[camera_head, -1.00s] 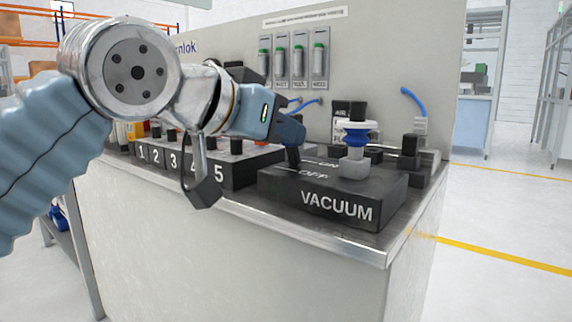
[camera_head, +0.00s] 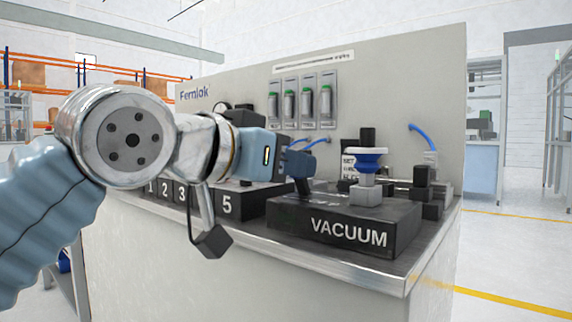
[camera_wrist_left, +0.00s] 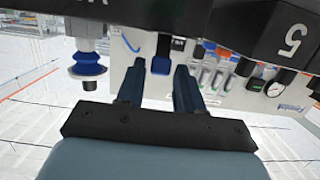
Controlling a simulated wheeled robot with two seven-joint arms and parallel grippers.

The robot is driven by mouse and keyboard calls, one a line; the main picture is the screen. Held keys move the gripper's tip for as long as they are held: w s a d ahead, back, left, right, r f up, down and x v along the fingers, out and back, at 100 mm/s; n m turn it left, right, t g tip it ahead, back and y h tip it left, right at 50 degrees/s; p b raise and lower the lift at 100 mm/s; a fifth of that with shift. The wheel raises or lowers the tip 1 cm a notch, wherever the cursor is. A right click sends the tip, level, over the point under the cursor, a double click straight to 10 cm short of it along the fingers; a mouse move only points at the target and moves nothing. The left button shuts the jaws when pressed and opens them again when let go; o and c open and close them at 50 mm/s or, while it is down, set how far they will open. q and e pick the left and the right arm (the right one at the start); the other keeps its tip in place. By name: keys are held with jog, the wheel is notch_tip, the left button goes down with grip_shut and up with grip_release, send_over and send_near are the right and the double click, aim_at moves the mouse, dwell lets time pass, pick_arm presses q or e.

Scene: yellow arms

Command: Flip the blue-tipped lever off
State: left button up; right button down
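The black VACUUM box (camera_head: 345,229) stands on the bench top, with a white and blue ribbed cup (camera_head: 369,161) upright on it. My left gripper (camera_head: 303,172) is over the left part of this box, its dark fingers pointing right and down. In the left wrist view, which looks upside down, the fingers of the left gripper (camera_wrist_left: 159,72) are apart. A black lever with a blue tip (camera_wrist_left: 161,66) shows in the gap between them; contact cannot be told. In the head view the lever is hidden or merges with the fingers. My right gripper is in neither view.
A numbered black block (camera_head: 229,205) sits left of the VACUUM box, close to my wrist. The blue and white cup (camera_wrist_left: 88,68) is beside the fingers in the wrist view. Black square posts (camera_head: 423,176) stand at the right. A grey panel (camera_head: 236,90) rises behind.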

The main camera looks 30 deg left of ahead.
pick_arm(q)
jog(key=shift+o, duration=0.8)
jog(key=p+v, duration=0.2)
jog(key=v, duration=1.2)
jog(key=shift+f, duration=0.1)
